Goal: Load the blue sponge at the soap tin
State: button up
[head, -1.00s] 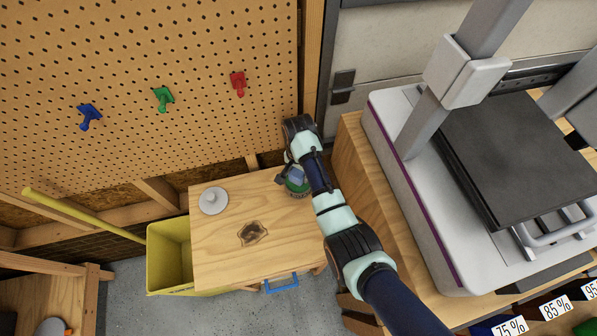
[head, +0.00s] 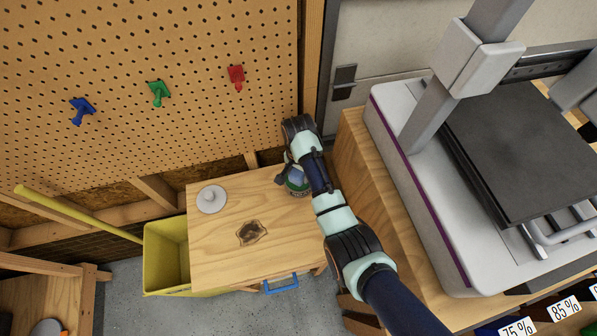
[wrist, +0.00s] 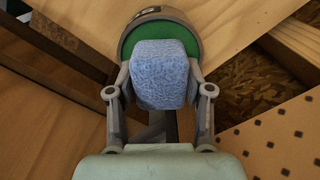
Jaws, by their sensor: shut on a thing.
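The blue sponge (wrist: 160,78) is gripped between the two fingers of my gripper (wrist: 160,92) in the wrist view. The soap tin (wrist: 187,37) is round, with a grey rim and a green inside, and shows just beyond the sponge. The sponge overlaps the tin's opening in the picture; I cannot tell whether it touches the green. In the head view the tin (head: 298,190) stands at the back right corner of the wooden cabinet top (head: 215,250). My gripper (head: 287,174) is at the tin there, partly hidden by my arm, and the sponge is hard to make out.
A grey round lid (head: 211,199) with a knob and a dark stain (head: 251,232) are on the cabinet top. A yellow bin (head: 166,256) stands left of it. The pegboard (head: 150,60) rises behind, and a large printer (head: 425,180) stands close on the right.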

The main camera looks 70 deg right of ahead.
jog(key=shift+f, duration=0.6)
dwell(1.6)
jog(key=shift+r, duration=0.1)
notch_tip(320, 180, up, 7)
jog(key=p, duration=0.8)
jog(key=shift+r, duration=0.1)
